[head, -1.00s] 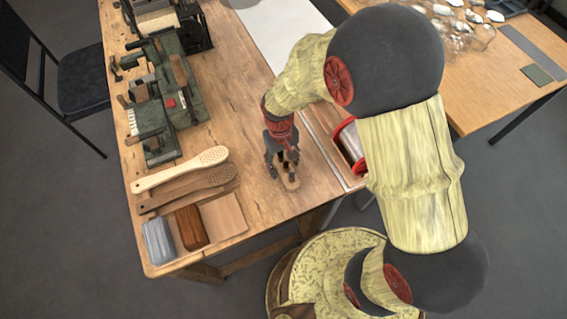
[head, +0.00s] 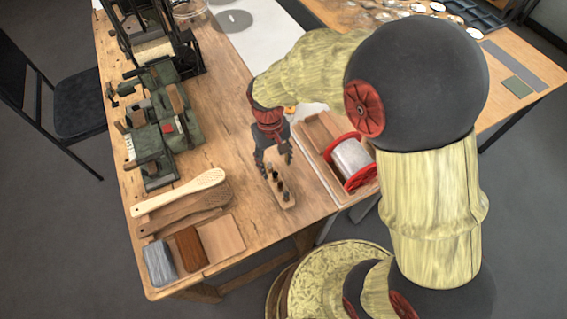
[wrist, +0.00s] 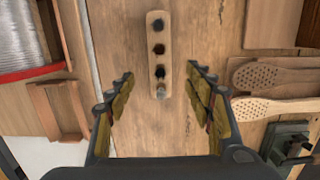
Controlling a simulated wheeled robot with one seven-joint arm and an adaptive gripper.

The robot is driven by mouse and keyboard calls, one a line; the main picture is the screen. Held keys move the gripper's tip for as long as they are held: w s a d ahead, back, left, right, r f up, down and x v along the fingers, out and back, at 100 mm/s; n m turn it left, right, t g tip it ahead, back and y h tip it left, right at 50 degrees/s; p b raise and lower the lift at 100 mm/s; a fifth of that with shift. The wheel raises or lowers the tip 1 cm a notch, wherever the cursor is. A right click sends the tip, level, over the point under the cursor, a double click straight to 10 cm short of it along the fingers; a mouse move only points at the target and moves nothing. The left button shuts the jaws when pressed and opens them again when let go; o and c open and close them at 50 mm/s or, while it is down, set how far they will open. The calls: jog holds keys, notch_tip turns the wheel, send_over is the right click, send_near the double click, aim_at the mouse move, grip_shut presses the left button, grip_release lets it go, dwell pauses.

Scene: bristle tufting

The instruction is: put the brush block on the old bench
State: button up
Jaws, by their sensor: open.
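The brush block (head: 282,187), a narrow pale wooden bar with a row of several dark tufts, lies flat on the worn wooden bench (head: 225,90), near its right edge. In the wrist view the block (wrist: 158,28) is fully visible, lengthwise. My gripper (head: 275,164) hangs just above and behind the block's far end and covers a little of it in the head view. In the wrist view my gripper (wrist: 158,75) has its fingers wide apart, one on each side of the block's near end, with clear gaps and no contact visible.
Right of the block, beyond a pale seam, are a red-flanged wire spool (head: 352,160) and a wooden tray (head: 322,128). Perforated paddles (head: 180,192) and rectangular blocks (head: 190,248) lie front left. Green clamping fixtures (head: 155,140) stand behind them. The bench's middle is clear.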

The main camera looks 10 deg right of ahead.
jog(key=shift+r, duration=0.35)
jog(key=s+d+r+m+t, duration=0.1)
jog(key=d+r, duration=0.2)
jog(key=r, duration=0.3)
jog(key=s+d+r+t, duration=0.2)
jog(key=d+r, duration=0.1)
jog(key=r, duration=0.4)
jog(key=s+d+r+m+t, duration=0.2)
jog(key=s+d+r+t, duration=0.2)
jog(key=s+r, duration=0.6)
jog(key=shift+s+d+r, duration=0.3)
jog(key=shift+s+d, duration=0.05)
jog(key=shift+d, duration=0.85)
